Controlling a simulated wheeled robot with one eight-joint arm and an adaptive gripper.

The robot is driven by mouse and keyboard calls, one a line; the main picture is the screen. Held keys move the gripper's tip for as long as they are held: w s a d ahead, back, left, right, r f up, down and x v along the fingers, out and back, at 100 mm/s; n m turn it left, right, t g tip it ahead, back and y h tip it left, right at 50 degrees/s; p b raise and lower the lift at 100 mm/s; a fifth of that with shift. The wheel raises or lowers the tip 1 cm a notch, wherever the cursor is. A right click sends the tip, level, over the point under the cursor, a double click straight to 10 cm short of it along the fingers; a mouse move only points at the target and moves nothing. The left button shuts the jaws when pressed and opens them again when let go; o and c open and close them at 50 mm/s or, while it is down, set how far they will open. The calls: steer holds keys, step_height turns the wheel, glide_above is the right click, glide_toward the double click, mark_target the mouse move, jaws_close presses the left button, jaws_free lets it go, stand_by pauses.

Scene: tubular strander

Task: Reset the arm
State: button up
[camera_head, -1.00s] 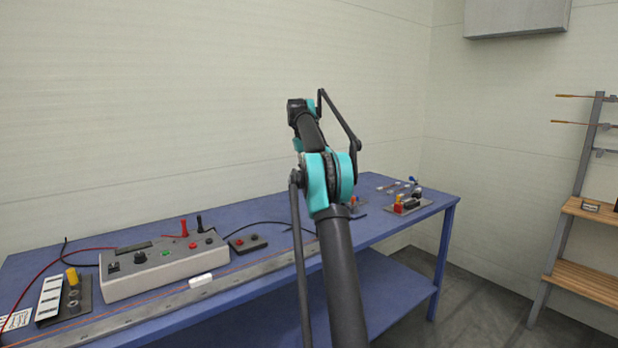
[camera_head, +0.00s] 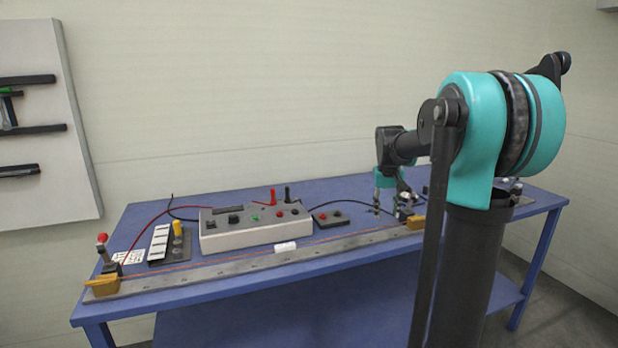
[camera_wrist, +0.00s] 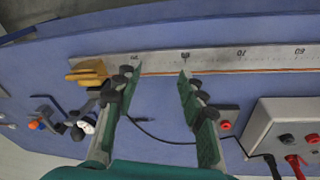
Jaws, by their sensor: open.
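My arm (camera_head: 505,140) is raised at the right of the head view, its forearm reaching back over the blue workbench (camera_head: 330,195). My gripper (camera_head: 388,210) hangs from its end, pointing down near the bench's right part, beside the yellow clamp (camera_head: 415,222) at the end of the rail. In the wrist view my gripper (camera_wrist: 157,76) is open, with two separated green fingers and nothing between them. The metal rail (camera_wrist: 210,60) with printed numbers and a thin orange wire lies beyond the fingertips. How high the fingertips are above the bench I cannot tell.
A grey control box (camera_head: 255,228) with red and black plugs stands left of my gripper. A small two-button box (camera_head: 330,218) is between them. A yellow-capped tray (camera_head: 168,243) and another yellow clamp (camera_head: 102,285) are at the left. A wall panel (camera_head: 45,120) holds tools.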

steer(key=s+a+f, duration=0.2)
steer(key=s+f, duration=0.4)
steer(key=s, duration=0.3)
steer(key=s+a+f+t, duration=0.1)
steer(key=s+a+f, duration=0.1)
steer(key=s+f, duration=0.4)
steer(key=s+a+f+t+y, duration=0.1)
steer(key=s+f, duration=0.5)
steer(key=s, duration=0.7)
steer(key=shift+s+a+f, duration=0.35)
steer(key=shift+a, duration=0.1)
